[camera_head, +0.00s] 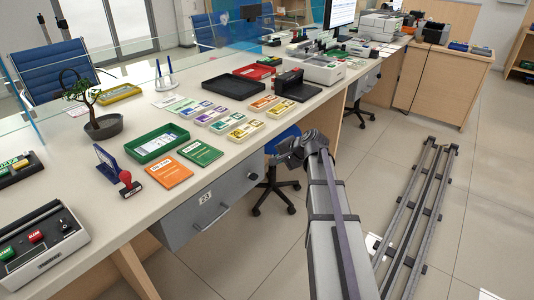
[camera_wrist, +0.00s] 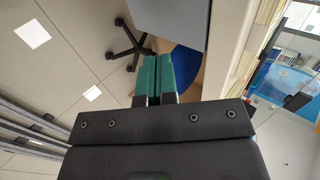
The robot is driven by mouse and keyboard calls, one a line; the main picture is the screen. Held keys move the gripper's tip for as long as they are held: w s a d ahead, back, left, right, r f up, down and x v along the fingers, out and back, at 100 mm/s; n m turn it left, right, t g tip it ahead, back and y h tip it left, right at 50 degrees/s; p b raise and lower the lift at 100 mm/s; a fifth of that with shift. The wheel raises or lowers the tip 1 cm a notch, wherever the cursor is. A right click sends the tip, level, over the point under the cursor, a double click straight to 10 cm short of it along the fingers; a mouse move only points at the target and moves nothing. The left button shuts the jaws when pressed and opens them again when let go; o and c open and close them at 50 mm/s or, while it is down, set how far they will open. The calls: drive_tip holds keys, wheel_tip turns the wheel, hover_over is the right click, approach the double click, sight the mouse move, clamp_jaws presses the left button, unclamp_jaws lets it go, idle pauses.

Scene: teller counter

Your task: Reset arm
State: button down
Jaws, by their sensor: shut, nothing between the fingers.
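My gripper shows in the wrist view (camera_wrist: 155,76) with its two green fingers side by side and touching. It is shut and empty. In the head view my arm reaches forward from the bottom, beside the counter's front edge; its dark wrist end is over the floor, near the drawer cabinet, and the fingers there are hard to make out. The counter (camera_head: 85,190) is left of my arm and apart from it.
On the counter are a green tray (camera_head: 160,142), an orange booklet (camera_head: 168,172), a stamp (camera_head: 128,183), a potted bonsai (camera_head: 103,127) and several banknote bundles. A grey drawer (camera_head: 212,205) is below. A chair (camera_head: 275,185) stands beyond my wrist. Floor rails (camera_head: 418,215) run at right.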

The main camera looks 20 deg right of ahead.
drive_tip(key=p+v, duration=0.2)
drive_tip(key=v, duration=0.3)
drive_tip(key=shift+s+d, duration=0.1)
